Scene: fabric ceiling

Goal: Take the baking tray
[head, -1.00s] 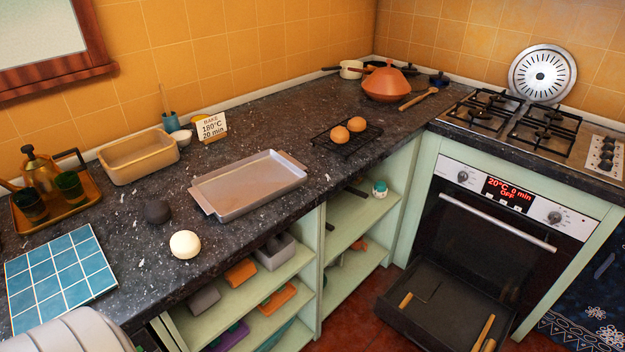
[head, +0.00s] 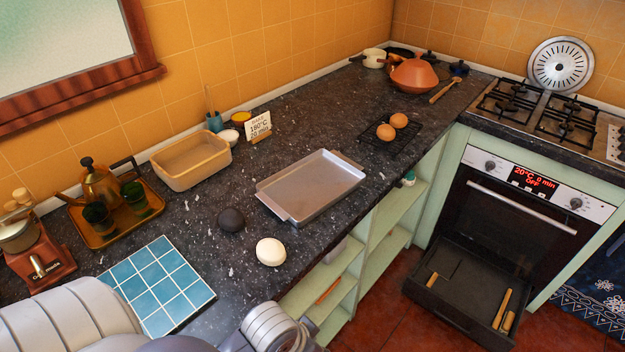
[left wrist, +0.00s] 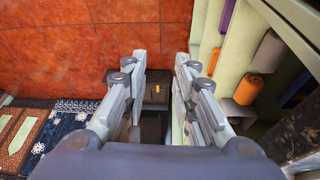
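The grey metal baking tray (head: 312,190) lies flat and empty on the dark speckled counter, in the middle of the head view. A handle shows at each end, and its front edge is close to the counter's front edge. My left gripper (left wrist: 161,66) shows only in the left wrist view, with its two fingers apart and nothing between them. That view shows the red floor and open shelves, not the tray. Grey links of my arm fill the bottom left of the head view. My right gripper is not in view.
A black ball (head: 231,219) and a white ball (head: 270,252) lie just left of the tray. A blue tiled board (head: 155,285), a beige loaf dish (head: 192,162) and a rack (head: 372,137) with two eggs or buns stand around. The oven's lower drawer (head: 462,292) is open.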

